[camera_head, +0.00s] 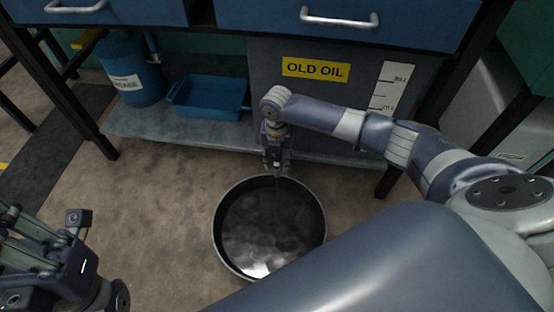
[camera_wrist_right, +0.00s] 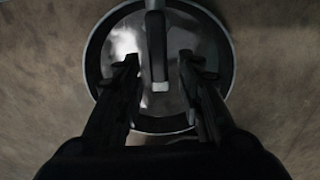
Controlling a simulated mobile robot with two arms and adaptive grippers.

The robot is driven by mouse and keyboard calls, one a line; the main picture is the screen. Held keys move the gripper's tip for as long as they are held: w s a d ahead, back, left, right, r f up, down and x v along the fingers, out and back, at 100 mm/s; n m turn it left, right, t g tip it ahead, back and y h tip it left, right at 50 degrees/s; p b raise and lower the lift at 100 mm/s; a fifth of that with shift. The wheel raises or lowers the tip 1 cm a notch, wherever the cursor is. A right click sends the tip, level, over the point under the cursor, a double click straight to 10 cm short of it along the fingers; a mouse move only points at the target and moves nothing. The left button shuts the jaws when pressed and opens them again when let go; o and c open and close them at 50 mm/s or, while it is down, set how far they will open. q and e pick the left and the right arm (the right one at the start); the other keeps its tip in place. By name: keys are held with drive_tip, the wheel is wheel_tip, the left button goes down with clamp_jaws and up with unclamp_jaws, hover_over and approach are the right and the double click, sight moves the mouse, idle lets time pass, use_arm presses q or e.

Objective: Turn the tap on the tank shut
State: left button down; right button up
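The grey tank (camera_head: 350,110) labelled OLD OIL stands under the blue drawers. My right gripper (camera_head: 276,167) points down in front of the tank's lower edge, above the round pan (camera_head: 221,226). It hides the tap in the head view. In the right wrist view my right gripper (camera_wrist_right: 160,62) is open, with its fingers apart. A narrow grey bar (camera_wrist_right: 157,50) with a pale end, perhaps the tap's lever, lies between them, with gaps on both sides. A thin dark line, perhaps oil, drops below the gripper. My left gripper (camera_head: 45,250) is at lower left, its fingertips unclear.
The pan holds dark, shiny liquid and stands on the brown floor. A blue tray (camera_head: 209,97) and a blue grease drum (camera_head: 131,70) stand on the low shelf (camera_head: 170,127) left of the tank. Black bench legs (camera_head: 88,125) flank the space. The floor left of the pan is clear.

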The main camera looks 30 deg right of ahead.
clamp_jaws()
